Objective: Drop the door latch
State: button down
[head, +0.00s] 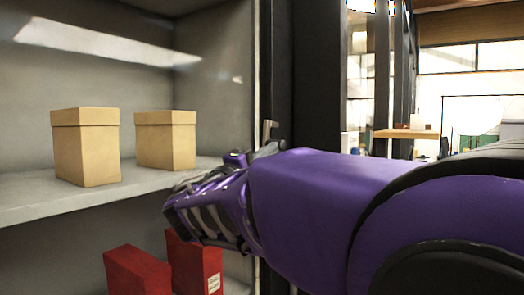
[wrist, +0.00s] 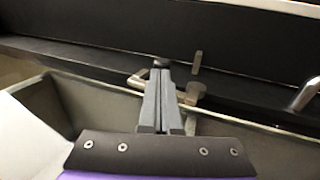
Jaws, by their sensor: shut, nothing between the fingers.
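The door latch is a small metal fitting on a dark upright frame. In the head view a pale metal piece of the latch (head: 267,131) stands up just above my wrist, at the cabinet's right edge. In the wrist view the latch (wrist: 194,93) shows as dull metal parts on both sides of my fingertips, with a short tab just beyond. My gripper (wrist: 161,66) is shut and empty, its fingers in front of the latch and hiding its middle. I cannot tell whether they touch. In the head view my arm mostly hides the fingers.
Two tan boxes (head: 86,147) (head: 166,140) stand on the grey shelf (head: 30,205). Red boxes (head: 137,271) (head: 196,266) stand below it. The dark frame (head: 308,75) rises behind my arm. A curved metal handle (wrist: 305,95) is at the wrist view's right edge.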

jog(key=shift+r, duration=0.2)
jog(key=shift+w+d+r+g+y+p, duration=0.55)
jog(key=shift+w+d+r+g+p, duration=0.4)
jog(key=shift+p, duration=0.45)
jog(key=shift+w+d+r+g+y+p, duration=0.5)
jog(key=shift+w+r+g+p, duration=0.25)
jog(key=shift+w+p, duration=0.5)
jog(key=shift+g+y, duration=0.45)
jog(key=shift+g, duration=0.25)
jog(key=shift+x, duration=2.6)
jog(key=shift+w+r, duration=0.1)
jog(key=shift+w, duration=0.05)
jog(key=shift+r, duration=0.1)
